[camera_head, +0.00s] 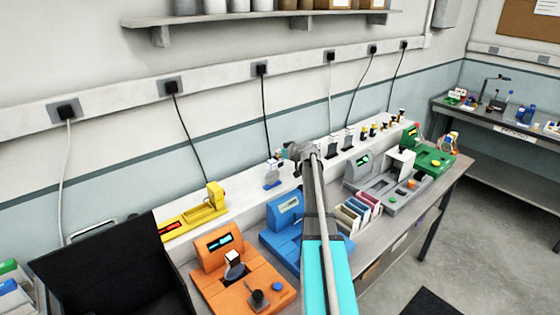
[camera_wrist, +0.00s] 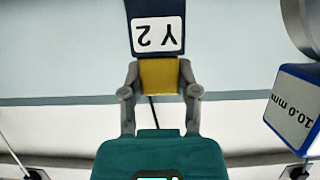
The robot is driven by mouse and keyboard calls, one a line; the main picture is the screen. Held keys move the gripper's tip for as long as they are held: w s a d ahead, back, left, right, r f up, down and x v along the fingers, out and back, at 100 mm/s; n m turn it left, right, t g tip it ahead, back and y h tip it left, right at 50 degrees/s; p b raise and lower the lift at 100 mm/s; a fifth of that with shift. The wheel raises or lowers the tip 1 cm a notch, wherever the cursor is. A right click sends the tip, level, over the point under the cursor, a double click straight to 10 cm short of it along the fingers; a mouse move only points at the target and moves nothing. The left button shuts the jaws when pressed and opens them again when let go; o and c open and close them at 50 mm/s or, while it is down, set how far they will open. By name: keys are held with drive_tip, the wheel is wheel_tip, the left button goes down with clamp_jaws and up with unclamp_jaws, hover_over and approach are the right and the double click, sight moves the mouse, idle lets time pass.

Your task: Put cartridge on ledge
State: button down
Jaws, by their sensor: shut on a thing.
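The cartridge (camera_wrist: 158,35) is dark blue with a white label reading "Y 2", upside down in the wrist view, and a yellow part at the jaws. My gripper (camera_wrist: 160,78) is shut on this yellow part. In the head view my gripper (camera_head: 300,152) is in front of the back wall, over the ledge area. The held cartridge is not clearly made out there. The ledge (camera_head: 243,192) is the long pale shelf along the back of the bench. A blue block labelled "10.0 mm" (camera_wrist: 292,110) shows at the right in the wrist view.
A blue-and-white item (camera_head: 272,177) stands on the ledge left of my gripper. Several small items stand on it to the right. Orange (camera_head: 235,275), blue (camera_head: 283,225), grey (camera_head: 378,185) and green (camera_head: 432,155) machines line the bench. Bare ledge shows left of the blue-and-white item.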

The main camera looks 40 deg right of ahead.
sight(281, 159)
drive_tip(key=shift+f+b, duration=1.3)
drive_tip(key=shift+f, duration=0.25)
drive_tip(key=shift+f, duration=0.15)
drive_tip(key=shift+c, duration=1.8)
unclamp_jaws()
drive_tip(key=shift+r, duration=0.2)
drive_tip(key=shift+s+r, duration=0.15)
drive_tip(key=shift+s, duration=0.1)
drive_tip(key=a+p+v, duration=0.1)
drive_tip(key=p+v, duration=0.3)
drive_tip(key=v, duration=0.7)
drive_tip(key=shift+s+d+p, duration=0.2)
drive_tip(key=shift+d+p, duration=0.15)
drive_tip(key=shift+d, duration=0.15)
drive_tip(key=shift+r, duration=0.1)
